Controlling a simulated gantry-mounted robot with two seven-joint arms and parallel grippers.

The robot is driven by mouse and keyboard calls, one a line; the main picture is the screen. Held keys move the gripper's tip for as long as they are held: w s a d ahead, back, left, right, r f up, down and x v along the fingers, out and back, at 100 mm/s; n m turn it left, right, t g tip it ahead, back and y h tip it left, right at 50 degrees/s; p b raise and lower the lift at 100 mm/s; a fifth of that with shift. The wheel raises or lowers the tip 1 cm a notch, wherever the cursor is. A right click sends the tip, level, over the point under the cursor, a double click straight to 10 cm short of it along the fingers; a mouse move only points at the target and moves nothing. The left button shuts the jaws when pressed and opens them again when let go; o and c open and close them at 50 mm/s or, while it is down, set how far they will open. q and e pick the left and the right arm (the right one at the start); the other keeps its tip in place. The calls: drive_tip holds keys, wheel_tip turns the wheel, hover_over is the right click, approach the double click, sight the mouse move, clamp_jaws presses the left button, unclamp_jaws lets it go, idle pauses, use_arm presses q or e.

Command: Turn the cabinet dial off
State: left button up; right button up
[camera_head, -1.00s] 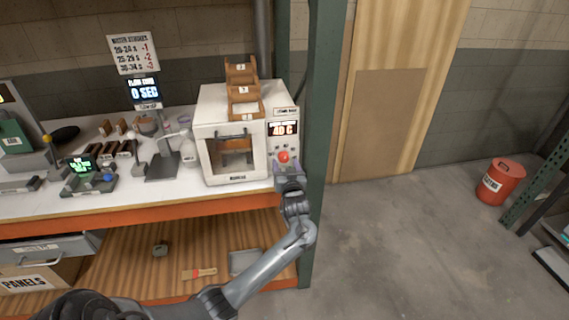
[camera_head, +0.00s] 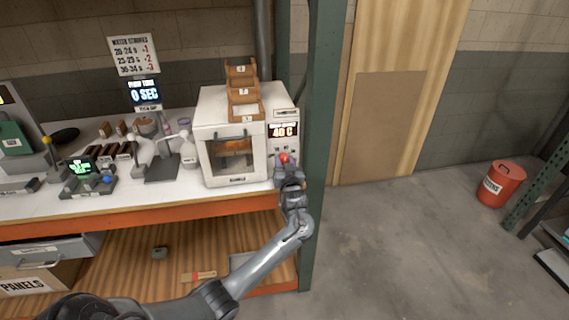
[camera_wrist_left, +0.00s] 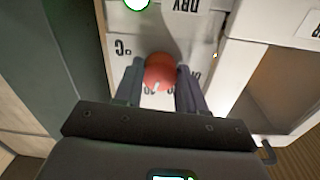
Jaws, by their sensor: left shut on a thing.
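The white cabinet (camera_head: 210,112) stands at the right end of the bench, with a window in its front. Its control panel on the right has a display (camera_head: 283,131) that appears to read 40 C. The red dial (camera_head: 284,158) sits low on that panel. My left gripper (camera_head: 286,166) is at the panel. In the left wrist view, the round red dial (camera_wrist_left: 160,72) lies between its two fingers, which are shut on it. White panel with letters surrounds the dial. My right gripper is not in view.
Wooden trays (camera_head: 245,93) sit on the cabinet top. A green post (camera_head: 322,120) stands close to the right of the panel. Bottles and small devices fill the bench to the left. A red bin (camera_head: 501,184) is on the floor at far right.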

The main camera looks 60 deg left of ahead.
use_arm(q)
drive_tip(key=shift+n, duration=0.5)
drive_tip(key=n+b, duration=0.1)
drive_tip(key=n, duration=0.2)
drive_tip(key=shift+f+n, duration=0.1)
drive_tip(key=shift+n, duration=0.3)
drive_tip(key=n+b, duration=0.2)
drive_tip(key=n, duration=0.2)
drive_tip(key=shift+n, duration=0.4)
drive_tip(key=n+b, duration=0.2)
drive_tip(key=n, duration=0.2)
drive_tip(key=shift+f+b, duration=0.1)
drive_tip(key=shift+b, duration=0.3)
drive_tip(key=shift+n+y+b, duration=0.3)
drive_tip(key=shift+n+b, duration=0.85)
drive_tip(key=shift+n, duration=1.15)
drive_tip(key=o, duration=1)
drive_tip(key=shift+o, duration=0.2)
drive_tip(key=shift+r, duration=0.2)
